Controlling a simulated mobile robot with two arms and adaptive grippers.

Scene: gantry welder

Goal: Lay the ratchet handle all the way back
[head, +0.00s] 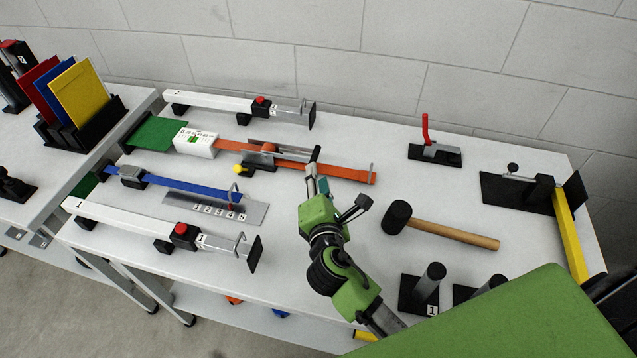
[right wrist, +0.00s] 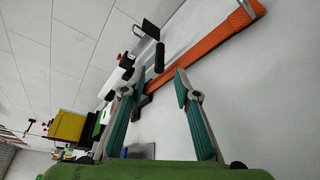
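The ratchet (head: 262,158) sits on the orange strap (head: 340,173) in the middle of the white table. Its metal handle reaches right and ends in a black grip (head: 315,154). In the right wrist view the black grip (right wrist: 159,57) shows just beyond the fingertips, above the orange strap (right wrist: 215,37). My right gripper (head: 338,184) is close to the grip, on its near side. Its teal fingers (right wrist: 160,88) are spread, with nothing held between them. Whether a finger touches the handle cannot be told. My left gripper is not in view.
A mallet (head: 440,228) lies right of my right gripper. A red-handled clamp (head: 433,150) stands at the back. White bars with red buttons (head: 262,105) lie behind and in front of the ratchet. A blue strap (head: 190,188) and a numbered metal plate (head: 215,208) lie left. Black posts (head: 428,285) stand near the front.

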